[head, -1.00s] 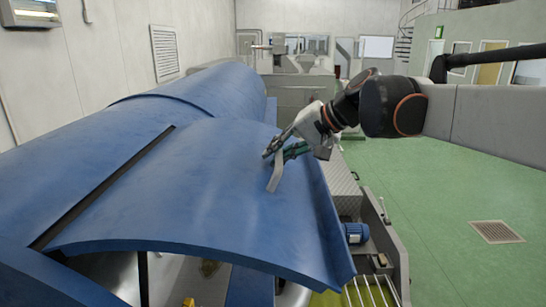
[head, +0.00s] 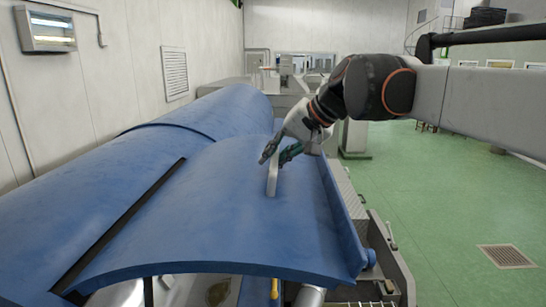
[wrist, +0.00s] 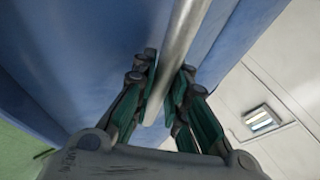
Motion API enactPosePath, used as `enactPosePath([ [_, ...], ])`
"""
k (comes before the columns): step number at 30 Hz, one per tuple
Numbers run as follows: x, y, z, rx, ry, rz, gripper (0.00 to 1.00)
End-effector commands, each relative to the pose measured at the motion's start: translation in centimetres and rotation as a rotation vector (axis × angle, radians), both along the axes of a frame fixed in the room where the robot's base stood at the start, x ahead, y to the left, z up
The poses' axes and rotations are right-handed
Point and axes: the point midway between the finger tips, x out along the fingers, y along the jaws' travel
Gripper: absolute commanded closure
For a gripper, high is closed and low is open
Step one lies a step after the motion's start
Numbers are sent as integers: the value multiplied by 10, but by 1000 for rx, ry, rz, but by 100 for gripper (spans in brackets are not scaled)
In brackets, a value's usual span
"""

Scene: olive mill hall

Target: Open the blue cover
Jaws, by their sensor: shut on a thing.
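The blue cover (head: 210,215) is a curved panel on a long blue cylindrical housing (head: 225,110). It is partly raised, with a gap under its near edge. A pale metal bar handle (head: 272,176) stands on the cover's outer face. My gripper (head: 279,157) is at this handle, coming from the upper right. In the wrist view my gripper (wrist: 164,95) has its green-padded fingers on both sides of the handle (wrist: 178,50), shut on it. The blue cover (wrist: 95,50) fills much of the left of that view.
Machine parts show under the cover's near edge. A metal side frame (head: 392,255) runs along the machine's right side. Green floor (head: 450,200) with a drain grate (head: 507,256) lies open to the right. A pale wall (head: 120,60) stands close on the left.

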Motion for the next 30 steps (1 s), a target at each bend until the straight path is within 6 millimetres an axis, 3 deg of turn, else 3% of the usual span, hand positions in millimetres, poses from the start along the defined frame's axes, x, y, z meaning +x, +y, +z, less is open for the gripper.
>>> enactPosePath([
  [4, 0, 0, 0, 0, 0, 0, 100],
  [5, 0, 0, 0, 0, 0, 0, 84],
  [6, 0, 0, 0, 0, 0, 0, 75],
  [8, 0, 0, 0, 0, 0, 0, 66],
  [20, -1, -3, 2, 0, 1, -1, 66],
  [30, -25, -36, 43, -1, 0, -3, 66],
])
